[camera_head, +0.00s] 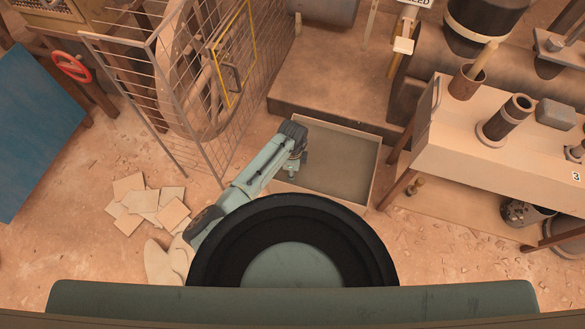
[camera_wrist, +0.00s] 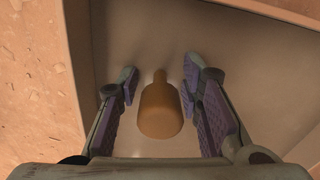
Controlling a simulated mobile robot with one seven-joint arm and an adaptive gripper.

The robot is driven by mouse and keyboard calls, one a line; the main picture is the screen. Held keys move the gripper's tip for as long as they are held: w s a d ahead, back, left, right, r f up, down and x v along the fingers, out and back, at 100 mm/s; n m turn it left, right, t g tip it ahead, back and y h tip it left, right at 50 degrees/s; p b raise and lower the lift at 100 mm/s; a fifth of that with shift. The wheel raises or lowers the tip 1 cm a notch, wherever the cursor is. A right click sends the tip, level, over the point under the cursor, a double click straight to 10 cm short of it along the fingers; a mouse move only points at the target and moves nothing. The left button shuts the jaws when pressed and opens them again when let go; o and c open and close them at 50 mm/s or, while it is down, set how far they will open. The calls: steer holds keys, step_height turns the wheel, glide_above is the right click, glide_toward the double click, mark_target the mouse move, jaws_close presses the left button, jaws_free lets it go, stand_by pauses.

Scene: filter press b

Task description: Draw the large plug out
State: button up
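The plug (camera_wrist: 161,112) is a brown-orange piece with a thick rounded body and a thinner stem. In the wrist view it lies between the two fingers of my gripper (camera_wrist: 160,86). The fingers stand apart, with a gap between each finger and the plug, so my gripper is open. Behind the plug is the pale floor of a shallow rectangular tray (camera_wrist: 228,55). In the head view my gripper (camera_head: 292,173) is over the left part of this tray (camera_head: 372,165). The plug cannot be made out there. How deep the plug sits cannot be told.
A wire cage (camera_head: 165,75) with a yellow-framed door stands left of the tray. A bench (camera_head: 470,140) with cups and cylinders is at the right. A stone block (camera_head: 325,85) is behind the tray. Pale flat pieces (camera_head: 150,200) lie on the floor at the left.

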steer(key=shift+c, duration=0.5)
jaws_close()
steer(key=shift+r, duration=0.15)
steer(key=shift+r+p, duration=2.35)
steer(key=shift+r, duration=0.3)
steer(key=shift+r, duration=0.1)
steer(key=shift+r+p, duration=0.85)
steer(key=shift+r, duration=0.05)
